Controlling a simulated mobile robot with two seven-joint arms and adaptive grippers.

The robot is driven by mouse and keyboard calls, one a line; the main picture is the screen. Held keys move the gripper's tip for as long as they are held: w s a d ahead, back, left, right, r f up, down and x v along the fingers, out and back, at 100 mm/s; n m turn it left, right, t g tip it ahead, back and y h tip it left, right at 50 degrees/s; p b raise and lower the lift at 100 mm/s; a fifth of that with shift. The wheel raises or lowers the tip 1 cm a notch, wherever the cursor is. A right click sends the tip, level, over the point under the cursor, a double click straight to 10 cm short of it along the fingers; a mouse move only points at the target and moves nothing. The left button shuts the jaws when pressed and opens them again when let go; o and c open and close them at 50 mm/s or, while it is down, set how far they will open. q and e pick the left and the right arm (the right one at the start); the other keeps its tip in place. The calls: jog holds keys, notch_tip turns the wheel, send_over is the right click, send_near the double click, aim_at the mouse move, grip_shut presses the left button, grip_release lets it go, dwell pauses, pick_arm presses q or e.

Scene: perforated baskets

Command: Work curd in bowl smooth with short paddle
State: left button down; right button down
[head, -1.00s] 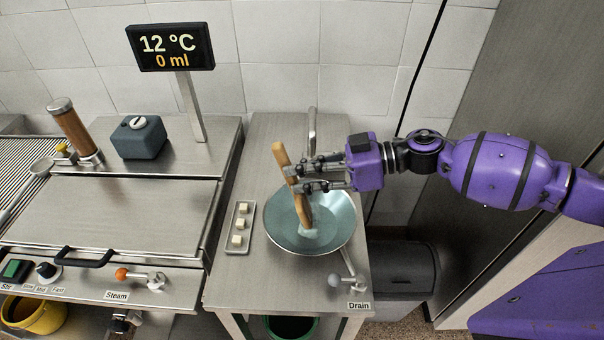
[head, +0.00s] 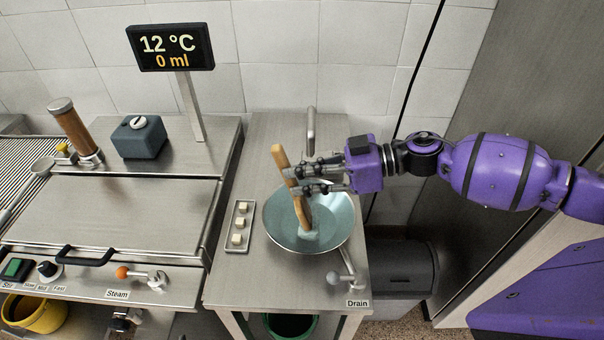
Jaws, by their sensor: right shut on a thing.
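The bowl (head: 280,226) is wide, shallow and pale blue-grey inside, and stands on the steel counter. The short paddle (head: 279,157) has a brown wooden handle and leans with its top to the left. Its lower end is down in the bowl, at a small pale lump (head: 309,236) that may be the curd or the paddle's tip; I cannot tell which. My right gripper (head: 294,182) reaches in from the right above the bowl and is shut on the paddle's handle. My left gripper is not in view.
A small tray (head: 231,249) with white cubes lies left of the bowl. A tap (head: 311,130) stands behind it, and a drain lever (head: 342,279) sits in front. A display (head: 171,47) reads 12 °C and 0 ml. A flat steel lid (head: 110,218) lies at left.

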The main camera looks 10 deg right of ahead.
jog(key=shift+s+f, duration=0.1)
jog(key=shift+s+a, duration=0.1)
jog(key=shift+s, duration=0.65)
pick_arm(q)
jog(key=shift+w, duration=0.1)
pick_arm(e)
jog(key=shift+w, duration=0.15)
